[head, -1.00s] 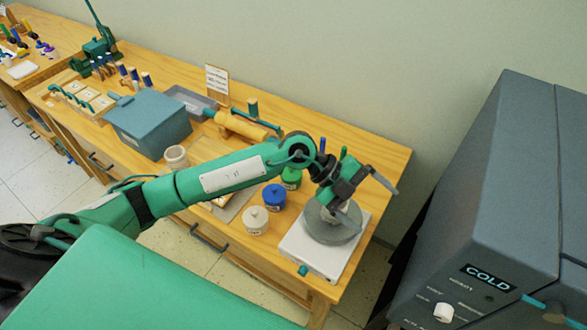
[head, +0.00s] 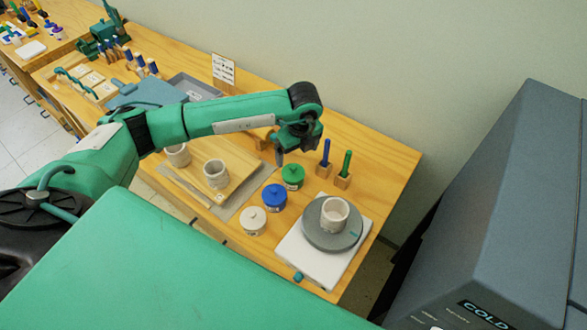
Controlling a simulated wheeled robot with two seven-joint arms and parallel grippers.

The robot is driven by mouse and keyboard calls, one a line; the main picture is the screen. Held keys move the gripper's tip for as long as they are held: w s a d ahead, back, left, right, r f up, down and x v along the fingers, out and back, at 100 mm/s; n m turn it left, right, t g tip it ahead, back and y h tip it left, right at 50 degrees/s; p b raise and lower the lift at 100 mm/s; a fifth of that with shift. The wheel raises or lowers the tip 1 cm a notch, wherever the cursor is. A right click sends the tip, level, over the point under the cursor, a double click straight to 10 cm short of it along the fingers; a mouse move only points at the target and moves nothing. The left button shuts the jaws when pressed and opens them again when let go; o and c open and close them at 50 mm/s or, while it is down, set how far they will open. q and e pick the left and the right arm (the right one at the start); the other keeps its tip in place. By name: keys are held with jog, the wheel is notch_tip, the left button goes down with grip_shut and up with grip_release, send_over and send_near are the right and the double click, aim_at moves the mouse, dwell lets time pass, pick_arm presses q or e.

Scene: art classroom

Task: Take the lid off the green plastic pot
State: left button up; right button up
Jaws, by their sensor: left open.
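The green plastic pot (head: 292,183) stands on the wooden table with its green knobbed lid (head: 293,171) on top. My left gripper (head: 279,158) hangs from the green arm just behind and left of the pot, pointing down. It is open and looks apart from the lid. Its fingers are small and partly hidden by the wrist. My right gripper is not in view.
A blue pot (head: 274,203) and a white pot (head: 252,221) stand close in front of the green one. Markers in wooden blocks (head: 342,181) stand to its right. A turntable (head: 333,238) bears a cup (head: 335,211). A board (head: 236,193) with a cup (head: 216,174) lies left.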

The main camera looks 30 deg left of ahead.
aim_at(293, 167)
pick_arm(q)
jog(key=f, duration=0.3)
jog(key=shift+w+a, duration=0.1)
jog(key=shift+w, duration=0.2)
jog(key=shift+w+f, duration=0.15)
jog(key=shift+f, duration=0.2)
jog(key=shift+s+a+f+p, duration=0.2)
jog(key=shift+f+p, duration=0.25)
jog(key=shift+p, duration=0.15)
jog(key=shift+s+a+f+p, duration=0.1)
jog(key=shift+a+f+p, duration=0.1)
jog(key=shift+f+p, duration=0.3)
jog(key=shift+w+a+f+p, duration=0.15)
jog(key=shift+f+p, duration=0.1)
jog(key=shift+f, duration=0.35)
jog(key=shift+s+a+f+p, duration=0.1)
jog(key=shift+f+p, duration=0.1)
jog(key=shift+f, duration=0.35)
jog(key=shift+w+f, duration=0.1)
jog(key=shift+f, duration=0.35)
jog(key=c, duration=1)
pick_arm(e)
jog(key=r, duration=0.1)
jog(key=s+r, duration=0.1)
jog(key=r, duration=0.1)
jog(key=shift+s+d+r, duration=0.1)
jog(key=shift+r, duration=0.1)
